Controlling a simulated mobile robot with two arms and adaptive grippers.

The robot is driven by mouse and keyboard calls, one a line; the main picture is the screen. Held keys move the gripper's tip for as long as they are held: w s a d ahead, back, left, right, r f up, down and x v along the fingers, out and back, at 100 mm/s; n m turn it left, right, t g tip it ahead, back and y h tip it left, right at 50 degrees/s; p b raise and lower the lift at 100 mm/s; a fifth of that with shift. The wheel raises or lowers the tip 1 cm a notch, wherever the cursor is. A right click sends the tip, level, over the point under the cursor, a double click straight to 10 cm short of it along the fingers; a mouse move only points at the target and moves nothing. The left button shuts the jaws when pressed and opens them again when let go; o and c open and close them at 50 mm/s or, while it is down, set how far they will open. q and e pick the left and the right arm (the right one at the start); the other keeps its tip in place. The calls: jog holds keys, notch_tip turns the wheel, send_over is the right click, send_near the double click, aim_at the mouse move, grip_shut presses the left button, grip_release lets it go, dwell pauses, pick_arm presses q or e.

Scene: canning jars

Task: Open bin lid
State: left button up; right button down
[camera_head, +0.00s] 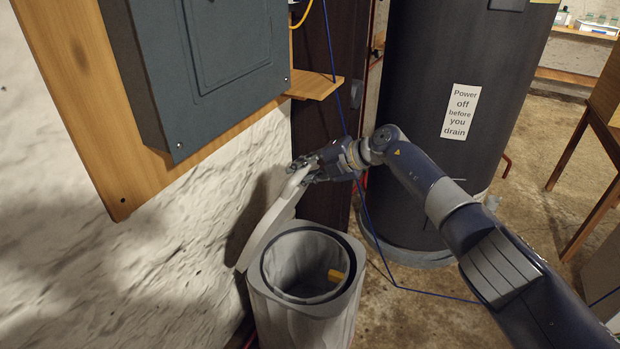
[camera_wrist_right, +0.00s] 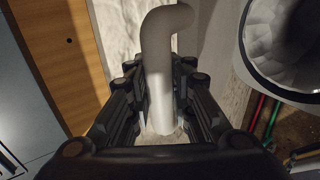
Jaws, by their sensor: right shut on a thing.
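The grey bin (camera_head: 305,295) stands on the floor against the rough white wall. Its lid (camera_head: 268,226) is raised up and leans back toward the wall, leaving the round opening uncovered. A yellow item shows inside the bin. My right gripper (camera_head: 300,172) is at the upper end of the lid, shut on the lid's handle. In the right wrist view the pale curved handle (camera_wrist_right: 160,75) passes between the fingers (camera_wrist_right: 160,110), and part of the bin opening (camera_wrist_right: 290,45) shows at the upper right. My left gripper is not in view.
A grey electrical panel (camera_head: 215,65) on a wooden board (camera_head: 60,50) hangs on the wall above the bin. A large dark tank (camera_head: 425,110) stands behind my right arm. A blue cord (camera_head: 372,235) runs down to the floor. A wooden table (camera_head: 590,130) is at the right.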

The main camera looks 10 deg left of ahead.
jog(key=shift+w+a+r, duration=0.35)
jog(key=shift+a+r, duration=0.35)
jog(key=c, duration=1.4)
grip_release()
jog(key=shift+c, duration=0.2)
jog(key=shift+s+d, duration=0.1)
jog(key=shift+d, duration=0.05)
jog(key=shift+f, duration=0.1)
jog(key=v, duration=1.2)
jog(key=shift+r, duration=0.2)
